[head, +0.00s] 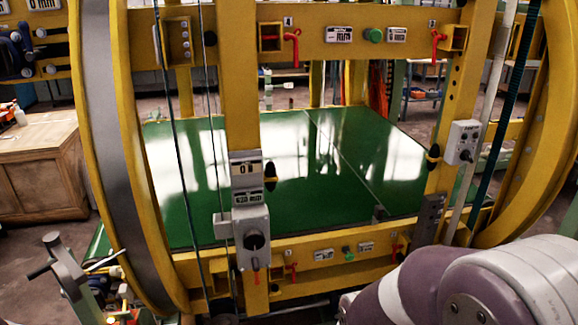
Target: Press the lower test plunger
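The yellow ring frame has a lower crossbeam (300,255) with a small green plunger (348,252) on its front face, between two small white label plates. This is the lower of two green plungers. The other green plunger (374,35) sits on the upper crossbeam between two larger labels. I cannot tell whether either is pushed in. My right arm comes in at the bottom right, in front of the frame and below and right of the lower plunger. Its gripper does not show. My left arm and gripper do not show.
Red clamps (291,270) hang near the lower beam's ends. A grey control box (251,238) with a knob is on the left upright, another box (462,142) on the right. A green panel (270,180) lies behind. A grey levered fixture (68,268) stands lower left.

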